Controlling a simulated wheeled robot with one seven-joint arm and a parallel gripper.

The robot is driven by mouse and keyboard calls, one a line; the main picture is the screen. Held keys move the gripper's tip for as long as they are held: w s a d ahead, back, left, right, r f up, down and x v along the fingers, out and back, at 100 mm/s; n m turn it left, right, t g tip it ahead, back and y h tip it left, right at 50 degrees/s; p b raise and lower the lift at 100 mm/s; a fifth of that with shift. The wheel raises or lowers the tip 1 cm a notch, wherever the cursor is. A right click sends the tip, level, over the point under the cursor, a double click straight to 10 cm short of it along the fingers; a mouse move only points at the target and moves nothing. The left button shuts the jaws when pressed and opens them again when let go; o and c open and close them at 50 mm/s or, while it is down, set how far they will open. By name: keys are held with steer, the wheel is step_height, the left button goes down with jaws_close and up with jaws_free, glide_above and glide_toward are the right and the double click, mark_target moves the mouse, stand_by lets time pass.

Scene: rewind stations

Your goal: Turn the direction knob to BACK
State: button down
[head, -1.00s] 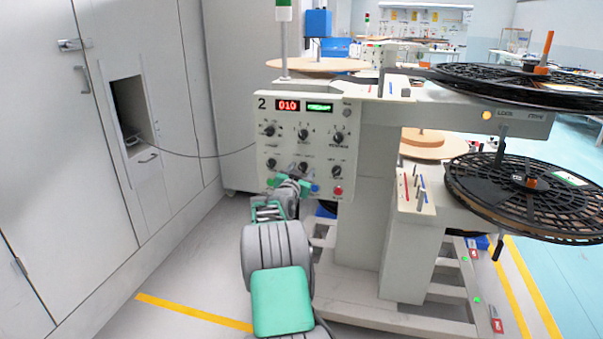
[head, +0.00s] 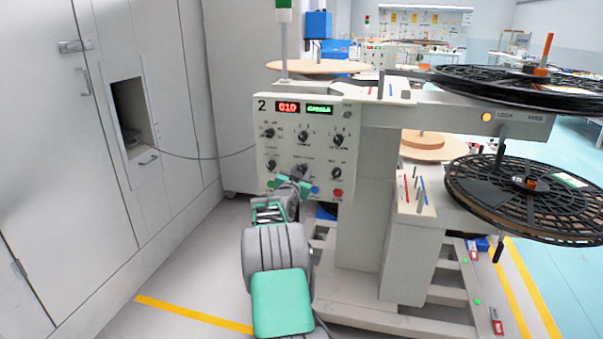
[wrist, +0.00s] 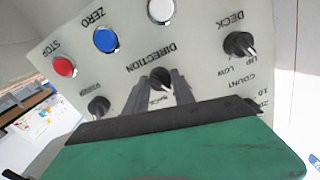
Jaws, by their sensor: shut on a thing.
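The direction knob (wrist: 161,80) is a black knob below the word DIRECTION in the wrist view, where the panel appears turned over. My gripper (wrist: 160,92) has its grey fingers on both sides of this knob and is shut on it. The fingers partly cover the knob and the lettering around it, so its exact setting cannot be read. In the head view my gripper (head: 299,178) reaches the lower middle of the control panel (head: 321,147) of station 2. The green wrist housing fills the bottom of the wrist view.
Close by are the DECK knob (wrist: 238,45), another black knob (wrist: 98,107), the blue ZERO button (wrist: 106,40), the red STOP button (wrist: 65,67) and a white button (wrist: 160,9). A black reel (head: 530,195) juts out at right. A cable crosses from the wall cabinet (head: 140,130).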

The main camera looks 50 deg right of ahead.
steer(key=shift+f+m+b, duration=0.2)
steer(key=shift+m+b, duration=0.2)
steer(key=shift+b, duration=0.4)
steer(key=shift+r+m+b, duration=0.15)
steer(key=shift+m+b, duration=5.45)
steer(key=shift+b, duration=1.05)
steer(key=shift+r, duration=0.1)
steer(key=c, duration=1.1)
jaws_free()
steer(key=shift+o, duration=0.2)
